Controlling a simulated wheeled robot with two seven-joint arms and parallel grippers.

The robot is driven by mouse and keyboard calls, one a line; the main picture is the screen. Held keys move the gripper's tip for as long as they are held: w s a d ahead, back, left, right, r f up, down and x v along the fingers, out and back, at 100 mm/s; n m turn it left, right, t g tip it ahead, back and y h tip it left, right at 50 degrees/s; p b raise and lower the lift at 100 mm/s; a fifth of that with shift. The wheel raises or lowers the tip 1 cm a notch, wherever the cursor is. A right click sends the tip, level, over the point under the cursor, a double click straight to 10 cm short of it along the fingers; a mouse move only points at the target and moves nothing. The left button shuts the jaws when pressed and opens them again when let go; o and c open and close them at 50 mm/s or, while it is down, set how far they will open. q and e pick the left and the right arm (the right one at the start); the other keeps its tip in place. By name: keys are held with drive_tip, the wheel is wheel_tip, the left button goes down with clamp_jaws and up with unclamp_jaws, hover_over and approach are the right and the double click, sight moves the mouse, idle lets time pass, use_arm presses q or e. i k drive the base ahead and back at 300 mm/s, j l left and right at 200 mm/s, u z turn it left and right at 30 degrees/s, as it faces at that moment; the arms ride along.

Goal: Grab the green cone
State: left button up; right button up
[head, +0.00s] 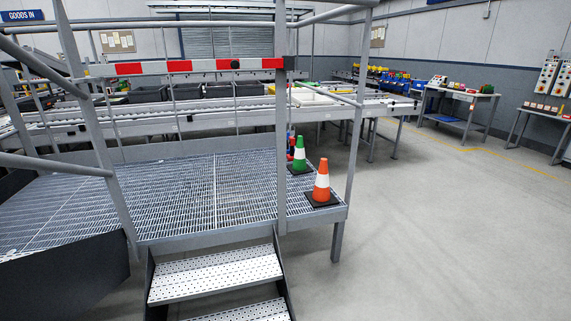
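The green cone (299,153) has a white band and a dark base. It stands upright on the grated platform (180,197), near its right edge and just right of a grey railing post. An orange cone (321,182) with a white band and dark base stands upright in front of it and to its right. Something small, red and blue, shows behind the green cone beside the post, too small to tell. Neither of my grippers is in the head view.
Two perforated steps (215,275) lead up to the platform. A red and white striped bar (180,66) spans between railing posts above the entry. Grey railings (357,110) surround the platform. Conveyors with dark bins (188,91) lie behind. The floor (440,220) on the right is clear.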

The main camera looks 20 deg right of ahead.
sight(299, 167)
drive_tip(key=i+l+z, duration=0.3)
drive_tip(key=l+z, duration=0.15)
drive_tip(key=l, duration=0.15)
drive_tip(key=i+l+z, duration=0.35)
drive_tip(key=l+z, duration=0.15)
drive_tip(key=i+l+z, duration=0.6)
drive_tip(key=i, duration=0.55)
drive_tip(key=i+l+z, duration=0.15)
drive_tip(key=i, duration=0.55)
